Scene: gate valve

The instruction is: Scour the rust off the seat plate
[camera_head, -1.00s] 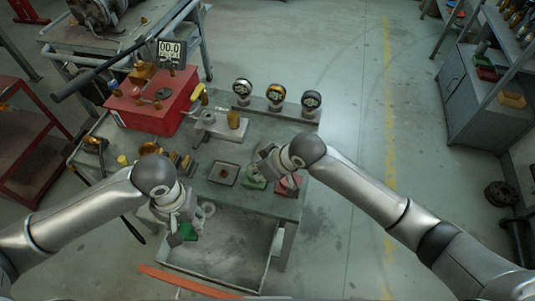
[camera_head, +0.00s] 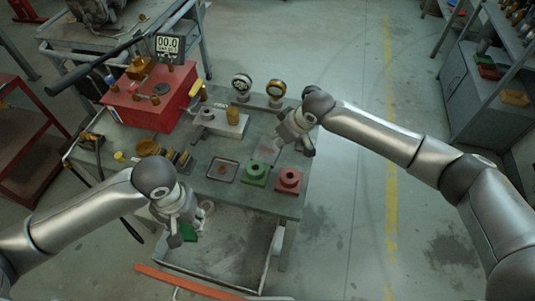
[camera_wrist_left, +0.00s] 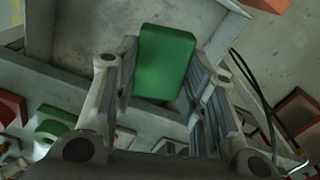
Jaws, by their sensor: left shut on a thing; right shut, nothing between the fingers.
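My left gripper (camera_head: 178,228) is shut on a green scouring block (camera_head: 188,232), held over the grey tray at the bench's front. In the left wrist view the green block (camera_wrist_left: 165,62) sits upright between the fingers. My right gripper (camera_head: 283,140) is shut and empty above the right part of the bench. Below its fingertips lies a pale plate with a reddish tint (camera_head: 268,150), perhaps the rusty seat plate; the gripper partly covers its surroundings. A dark-rimmed square tray (camera_head: 222,170) with a small reddish piece lies to its left.
A green holder (camera_head: 256,173) and a red holder (camera_head: 288,180) stand at the bench's right front. Two gauges (camera_head: 275,88) stand at the back. A red box (camera_head: 152,100) with a display is at the back left. Brass parts (camera_head: 150,149) sit left. The grey front tray (camera_head: 230,250) is mostly empty.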

